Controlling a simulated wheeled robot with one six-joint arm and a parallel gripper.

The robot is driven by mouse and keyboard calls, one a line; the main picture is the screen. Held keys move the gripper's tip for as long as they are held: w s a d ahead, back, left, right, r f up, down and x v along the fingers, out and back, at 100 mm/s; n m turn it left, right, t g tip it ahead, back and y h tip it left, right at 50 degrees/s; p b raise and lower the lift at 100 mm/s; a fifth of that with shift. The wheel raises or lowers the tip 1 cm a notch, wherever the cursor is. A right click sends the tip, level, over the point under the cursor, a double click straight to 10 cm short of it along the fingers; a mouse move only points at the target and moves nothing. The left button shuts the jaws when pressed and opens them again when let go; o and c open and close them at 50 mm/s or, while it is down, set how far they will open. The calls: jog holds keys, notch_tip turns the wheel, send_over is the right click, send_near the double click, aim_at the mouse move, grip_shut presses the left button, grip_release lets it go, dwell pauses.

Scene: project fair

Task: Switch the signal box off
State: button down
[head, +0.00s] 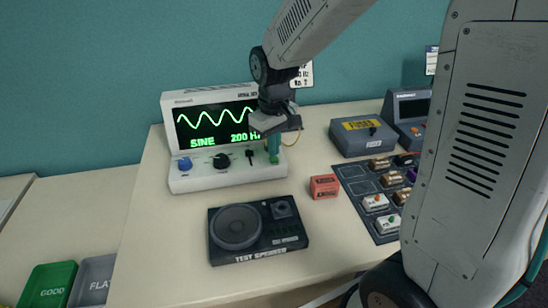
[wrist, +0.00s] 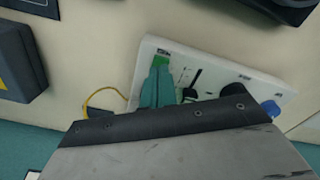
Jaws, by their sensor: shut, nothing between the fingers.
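The signal box (head: 205,181) is a white unit at the back left of the table. Its lit screen (head: 215,124) shows a green wave and the words SINE and 200 Hz. A blue knob (head: 185,164), a black knob (head: 221,161) and a black slider (head: 250,156) sit on its front panel. My gripper (head: 273,152) is shut and empty, its teal fingers over the right end of that panel. In the wrist view the fingertips (wrist: 160,62) are close to a green part of the panel of the signal box (wrist: 215,66). The fingers partly hide it, and I cannot tell whether they touch.
A black test speaker (head: 257,228) lies in front of the box. A small red block (head: 324,186), a dark tray (head: 365,194) of small modules and a grey FUSES box (head: 362,137) are to the right. A yellow wire (wrist: 97,95) curves beside the box. Green and grey bins stand at lower left.

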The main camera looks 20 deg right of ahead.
aim_at(274, 159)
jog(key=shift+f, duration=0.7)
dwell(0.5)
notch_tip(274, 159, up, 10)
dwell(1.1)
dwell(0.3)
jog(key=s+d+r+m, duration=0.1)
jog(key=s+m, duration=0.1)
jog(key=s, duration=1)
jog(key=s+d+r+m+t, duration=0.1)
jog(key=s+d+r, duration=0.1)
jog(key=s, duration=1)
jog(key=shift+r+m, duration=0.15)
jog(key=shift+m, duration=0.25)
jog(key=shift+d, duration=0.1)
